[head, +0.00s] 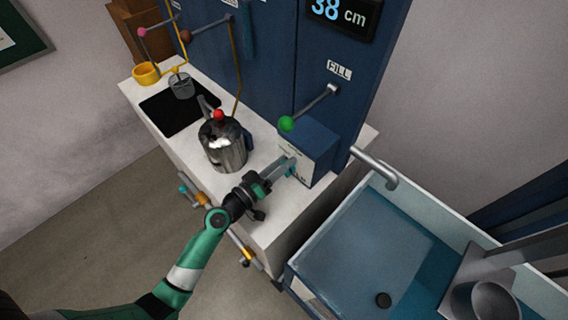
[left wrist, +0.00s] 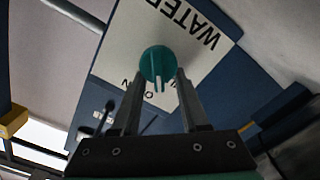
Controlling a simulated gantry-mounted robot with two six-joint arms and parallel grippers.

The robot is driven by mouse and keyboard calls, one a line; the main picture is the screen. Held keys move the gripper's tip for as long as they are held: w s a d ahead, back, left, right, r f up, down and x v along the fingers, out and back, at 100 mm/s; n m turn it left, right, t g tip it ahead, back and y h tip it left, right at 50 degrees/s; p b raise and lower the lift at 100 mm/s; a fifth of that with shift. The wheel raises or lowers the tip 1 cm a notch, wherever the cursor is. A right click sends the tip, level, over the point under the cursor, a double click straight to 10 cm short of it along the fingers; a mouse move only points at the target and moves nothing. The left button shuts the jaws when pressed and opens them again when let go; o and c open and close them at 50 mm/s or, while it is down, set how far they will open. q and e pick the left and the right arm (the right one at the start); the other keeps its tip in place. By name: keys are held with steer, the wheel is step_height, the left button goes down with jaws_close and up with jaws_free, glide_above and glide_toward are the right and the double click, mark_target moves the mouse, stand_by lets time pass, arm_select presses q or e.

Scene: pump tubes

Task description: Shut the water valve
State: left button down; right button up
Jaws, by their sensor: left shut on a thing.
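The water valve is a teal knob (left wrist: 158,64) on a white panel lettered "WATER" (left wrist: 185,25), seen in the left wrist view. In the head view the knob (head: 291,171) shows small on the front of a box (head: 312,150) on the white counter. My left gripper (head: 277,170) reaches the knob from the left and is shut on it. In the left wrist view its two fingers (left wrist: 158,88) stand on either side of the knob. The knob's exact setting is hard to read. My right gripper is not in view.
A metal kettle (head: 224,148) with a red knob stands on the counter left of my gripper. A green-tipped lever (head: 287,123) is above the box, under a "FILL" sign (head: 339,70). A spout (head: 375,167) overhangs a blue basin (head: 360,255) at right. A display (head: 343,16) reads 38 cm.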

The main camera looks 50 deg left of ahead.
arm_select(q)
steer(key=n, duration=0.3)
steer(key=f+n, duration=0.1)
steer(key=n, duration=0.1)
steer(key=shift+a+n, duration=0.25)
steer(key=shift+n, duration=0.05)
steer(key=n, duration=0.4)
steer(key=shift+f+n, duration=0.3)
steer(key=shift+c, duration=2.2)
jaws_free()
steer(key=s+b, duration=0.1)
steer(key=s, duration=0.9)
steer(key=shift+s+d+f, duration=0.1)
steer(key=shift+s, duration=0.25)
steer(key=shift+s+d, duration=0.1)
steer(key=shift+s, duration=0.4)
